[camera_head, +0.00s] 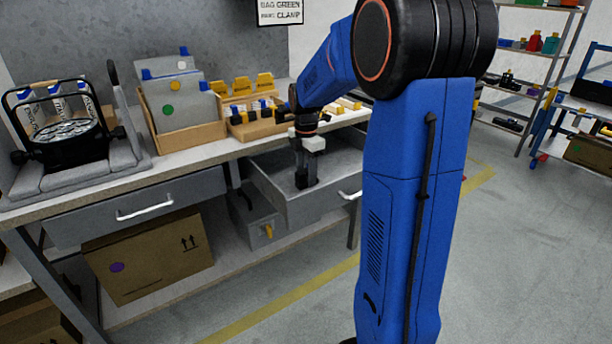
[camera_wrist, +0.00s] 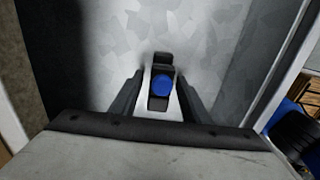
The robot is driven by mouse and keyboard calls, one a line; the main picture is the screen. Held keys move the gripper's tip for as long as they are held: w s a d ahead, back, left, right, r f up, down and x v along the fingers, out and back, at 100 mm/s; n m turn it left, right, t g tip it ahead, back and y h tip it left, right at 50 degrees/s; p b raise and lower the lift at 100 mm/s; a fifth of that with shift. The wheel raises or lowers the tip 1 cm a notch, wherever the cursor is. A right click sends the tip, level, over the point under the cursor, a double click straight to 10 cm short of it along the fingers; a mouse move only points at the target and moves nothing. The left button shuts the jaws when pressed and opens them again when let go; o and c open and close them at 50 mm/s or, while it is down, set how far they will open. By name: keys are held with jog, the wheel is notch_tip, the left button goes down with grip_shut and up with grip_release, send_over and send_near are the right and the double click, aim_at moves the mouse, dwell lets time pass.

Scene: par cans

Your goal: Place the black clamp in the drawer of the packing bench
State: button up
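In the head view my gripper (camera_head: 306,176) points down inside the pulled-out drawer (camera_head: 335,190) of the packing bench (camera_head: 190,153). The clamp is hard to tell from the dark fingers there.
A closed drawer (camera_head: 140,208) is on the left. The bench top holds a wooden box of grey folders (camera_head: 190,133), a tray with yellow and blue items (camera_head: 258,128), and a black-framed carrier (camera_head: 65,130). A cardboard box (camera_head: 150,262) stands below. Shelves stand at the right.

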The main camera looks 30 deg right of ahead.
aim_at(306, 171)
jog(key=shift+r, duration=0.15)
notch_tip(306, 171, up, 11)
jog(key=shift+r, duration=0.15)
jog(key=s+a+m+t, duration=0.1)
jog(key=s+a+m, duration=0.4)
jog(key=s, duration=0.3)
jog(key=s+a+m+t, duration=0.2)
jog(key=s+a+m, duration=0.35)
jog(key=s, duration=0.35)
jog(key=s+a+f+m+t, duration=0.1)
jog(key=s+a+f+m, duration=0.1)
jog(key=s, duration=0.4)
jog(key=s+a+f+m, duration=0.3)
jog(key=s+f+m, duration=0.1)
jog(key=s+m, duration=0.2)
jog(key=shift+s+f+t, duration=0.35)
jog(key=shift+s+t, duration=0.05)
jog(key=shift+s, duration=0.2)
